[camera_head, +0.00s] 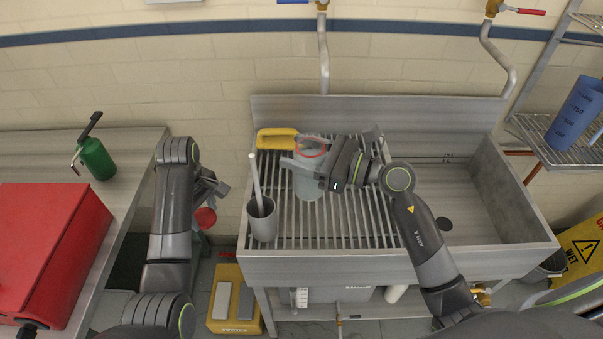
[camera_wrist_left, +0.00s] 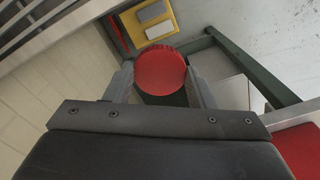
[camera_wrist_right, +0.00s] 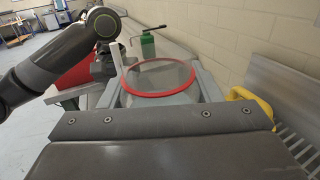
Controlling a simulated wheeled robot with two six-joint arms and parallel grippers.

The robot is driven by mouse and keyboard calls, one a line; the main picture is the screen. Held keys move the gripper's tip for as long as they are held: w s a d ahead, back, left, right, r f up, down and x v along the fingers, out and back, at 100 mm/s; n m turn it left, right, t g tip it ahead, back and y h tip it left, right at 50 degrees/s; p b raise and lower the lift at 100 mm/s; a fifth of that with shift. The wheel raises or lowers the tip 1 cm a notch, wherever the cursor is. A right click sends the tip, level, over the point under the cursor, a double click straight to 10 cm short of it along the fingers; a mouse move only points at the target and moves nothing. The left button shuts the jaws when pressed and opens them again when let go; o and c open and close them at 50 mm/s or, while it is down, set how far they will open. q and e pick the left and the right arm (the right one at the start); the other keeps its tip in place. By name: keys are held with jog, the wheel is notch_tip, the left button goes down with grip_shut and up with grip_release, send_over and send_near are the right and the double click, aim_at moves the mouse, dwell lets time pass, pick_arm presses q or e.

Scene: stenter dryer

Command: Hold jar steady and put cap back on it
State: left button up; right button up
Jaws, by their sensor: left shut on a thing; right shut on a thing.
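The jar (camera_head: 308,183) is a clear grey vessel with a red ring at its open mouth. It stands upright on the slatted rack of the sink. My right gripper (camera_head: 309,166) is shut around it near the top; in the right wrist view the jar (camera_wrist_right: 158,99) sits between the fingers, its red rim facing up. The cap (camera_head: 206,217) is a round red disc. My left gripper (camera_head: 213,200) is shut on it, left of the sink and away from the jar. In the left wrist view the cap (camera_wrist_left: 161,70) is between both fingertips.
A yellow-handled tool (camera_head: 277,138) lies behind the jar. A grey cup (camera_head: 262,220) with a stick stands at the rack's left front. A red box (camera_head: 48,245) and green oil can (camera_head: 97,158) are on the left table. The right sink basin (camera_head: 440,200) is mostly clear.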

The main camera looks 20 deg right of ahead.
aim_at(299, 140)
jog(key=shift+r, duration=1.95)
jog(key=o, duration=0.6)
jog(key=c, duration=0.9)
pick_arm(q)
jog(key=shift+f, duration=0.1)
pick_arm(e)
jog(key=shift+s+d+f, duration=0.1)
jog(key=shift+s+f, duration=0.1)
jog(key=shift+f, duration=0.1)
pick_arm(q)
jog(key=shift+f+b, duration=0.6)
jog(key=shift+b, duration=0.05)
jog(key=shift+f+b, duration=0.35)
jog(key=shift+b, duration=0.05)
pick_arm(e)
jog(key=s+d+f+m+t+h, duration=0.1)
jog(key=s+d+f, duration=0.1)
jog(key=s, duration=0.1)
jog(key=s+d+f+m+t+h, duration=0.1)
jog(key=s+f+m+t+h, duration=0.1)
jog(key=s+f, duration=0.1)
jog(key=s+d+f+m+t+h, duration=0.1)
jog(key=s+d+f+h, duration=0.1)
jog(key=s, duration=0.3)
jog(key=shift+d+f+m, duration=0.2)
jog(key=shift+d+m, duration=0.1)
